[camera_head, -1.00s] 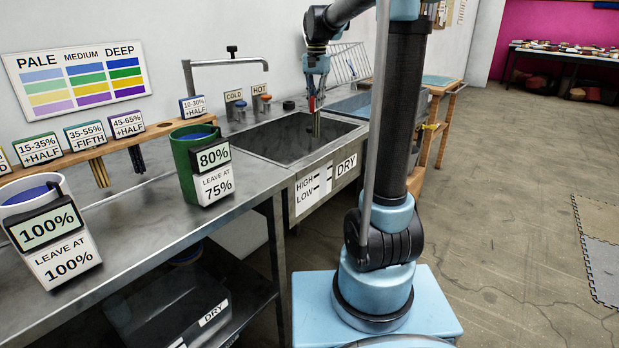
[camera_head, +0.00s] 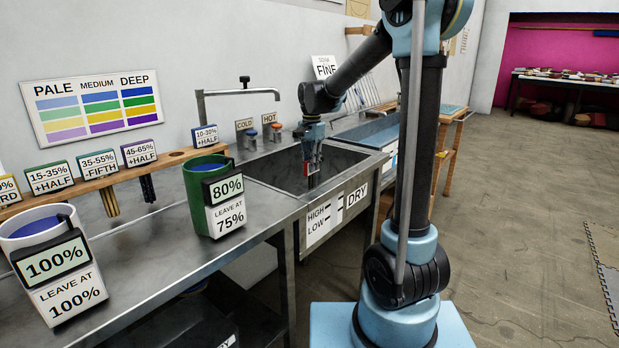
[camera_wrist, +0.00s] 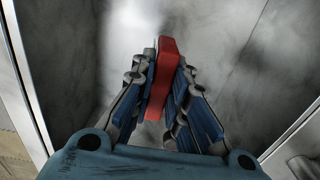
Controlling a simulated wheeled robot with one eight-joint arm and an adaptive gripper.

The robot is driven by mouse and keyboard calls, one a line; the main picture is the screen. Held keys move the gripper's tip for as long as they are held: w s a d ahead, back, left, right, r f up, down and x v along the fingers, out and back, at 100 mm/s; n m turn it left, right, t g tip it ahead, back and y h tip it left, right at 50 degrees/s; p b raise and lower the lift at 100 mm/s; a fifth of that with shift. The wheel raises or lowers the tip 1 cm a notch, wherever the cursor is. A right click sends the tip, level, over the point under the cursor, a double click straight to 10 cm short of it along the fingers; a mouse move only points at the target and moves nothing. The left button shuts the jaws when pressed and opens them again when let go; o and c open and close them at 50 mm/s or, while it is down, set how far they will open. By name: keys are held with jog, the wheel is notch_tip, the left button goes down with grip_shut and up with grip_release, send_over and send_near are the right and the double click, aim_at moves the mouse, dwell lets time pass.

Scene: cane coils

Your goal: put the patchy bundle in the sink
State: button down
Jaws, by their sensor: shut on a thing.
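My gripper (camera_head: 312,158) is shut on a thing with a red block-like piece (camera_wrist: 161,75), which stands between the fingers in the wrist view. In the head view a short dark part (camera_head: 311,181) shows below the red piece, down within the sink's outline. I take this held thing to be the bundle; its patchy marking cannot be made out. The steel sink (camera_head: 262,172) lies under and around my gripper, and its bare grey inside fills most of the wrist view. Whether the bundle touches the sink floor cannot be told.
A tap (camera_head: 202,108) and cold and hot knobs stand behind the sink. A green container (camera_head: 195,180) marked 80% stands on the counter left of it, a white one (camera_head: 35,236) marked 100% nearer. A blue-lined basin (camera_head: 367,132) lies to the right.

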aim_at(312, 180)
jog(key=shift+f, duration=2.2)
jog(key=c, duration=1.6)
grip_release()
jog(key=shift+o, duration=0.2)
